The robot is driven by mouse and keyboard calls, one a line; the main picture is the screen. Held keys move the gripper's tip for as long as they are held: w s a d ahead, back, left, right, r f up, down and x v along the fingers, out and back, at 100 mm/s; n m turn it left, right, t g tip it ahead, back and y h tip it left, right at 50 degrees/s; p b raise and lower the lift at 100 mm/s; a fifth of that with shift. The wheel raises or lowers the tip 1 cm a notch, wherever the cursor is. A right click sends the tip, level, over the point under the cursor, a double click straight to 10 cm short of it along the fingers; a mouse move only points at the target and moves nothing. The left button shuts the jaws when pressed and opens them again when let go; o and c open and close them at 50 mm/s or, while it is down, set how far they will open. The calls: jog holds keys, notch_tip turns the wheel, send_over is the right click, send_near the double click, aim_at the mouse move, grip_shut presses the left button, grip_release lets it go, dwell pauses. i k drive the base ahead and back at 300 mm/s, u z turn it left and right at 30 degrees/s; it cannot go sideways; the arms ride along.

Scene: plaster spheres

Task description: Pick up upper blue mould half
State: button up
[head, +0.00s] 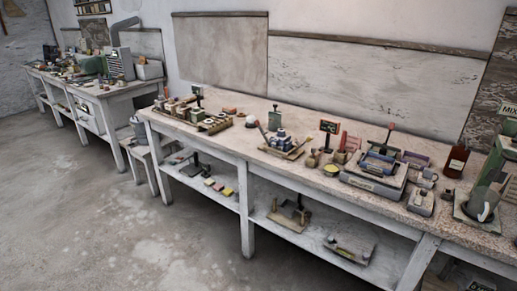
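Farther right, a flat blue piece (378,162) lies on top of a grey block-like stand (372,183). Both are small, and I cannot tell for certain which one is the upper blue mould half. My gripper is not in view.
The long bench (258,112) runs along the wall, with a lower shelf (305,232) below. A dark red bottle (456,160) and a green machine (490,185) stand at right. A stool (145,155) is near the left end. The concrete floor (120,230) in front is clear.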

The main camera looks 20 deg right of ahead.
aim_at(280, 138)
jog(key=u, duration=0.15)
jog(key=k, duration=0.7)
jog(key=u, duration=0.65)
jog(key=i, duration=2)
jog(key=z, duration=0.2)
